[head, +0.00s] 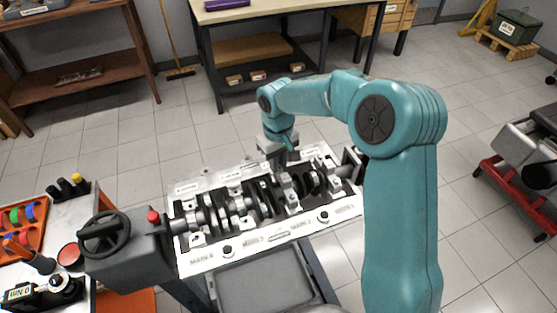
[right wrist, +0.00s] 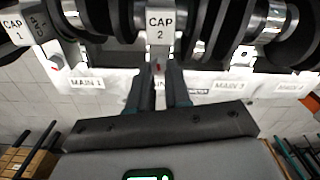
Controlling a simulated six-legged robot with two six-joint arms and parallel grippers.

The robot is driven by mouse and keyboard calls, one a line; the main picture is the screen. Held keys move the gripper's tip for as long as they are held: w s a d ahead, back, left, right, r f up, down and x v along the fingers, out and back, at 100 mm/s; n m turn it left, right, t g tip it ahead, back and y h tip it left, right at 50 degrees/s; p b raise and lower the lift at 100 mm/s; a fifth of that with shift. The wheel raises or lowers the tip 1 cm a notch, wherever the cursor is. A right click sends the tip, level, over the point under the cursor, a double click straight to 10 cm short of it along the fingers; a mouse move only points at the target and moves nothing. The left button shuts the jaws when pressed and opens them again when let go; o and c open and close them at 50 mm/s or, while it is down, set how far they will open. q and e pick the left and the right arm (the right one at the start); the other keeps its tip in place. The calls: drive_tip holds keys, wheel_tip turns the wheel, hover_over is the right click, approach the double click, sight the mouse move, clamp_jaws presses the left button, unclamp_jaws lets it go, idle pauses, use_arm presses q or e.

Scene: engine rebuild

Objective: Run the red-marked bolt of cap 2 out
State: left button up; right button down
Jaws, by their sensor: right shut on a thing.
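Cap 2 (right wrist: 160,22) is a light metal block with a "CAP 2" label, across the crankshaft at the top centre of the right wrist view. In the head view my right gripper (head: 283,156) points down over the engine block (head: 208,262), and the bolt is too small to make out. My left gripper is in neither view.
Cap 1 (right wrist: 17,30) with its own red-marked bolt is left of cap 2 in the wrist view. A handwheel (head: 104,234) and a red knob (head: 153,216) stand at the block's left end. A grey tray (head: 262,285) lies in front. Open floor lies behind.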

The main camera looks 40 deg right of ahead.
drive_tip(key=n, duration=0.6)
drive_tip(key=shift+s+a+f+p, duration=0.2)
drive_tip(key=shift+f+p, duration=0.05)
drive_tip(key=shift+p, duration=0.1)
drive_tip(key=n, duration=0.3)
drive_tip(key=shift+n, duration=0.4)
drive_tip(key=shift+n+p, duration=0.5)
drive_tip(key=shift+n, duration=1.1)
drive_tip(key=shift+s+n, duration=0.1)
drive_tip(key=shift+n, duration=0.2)
drive_tip(key=c, duration=1.3)
unclamp_jaws()
drive_tip(key=shift+c, duration=0.2)
drive_tip(key=shift+r, duration=0.1)
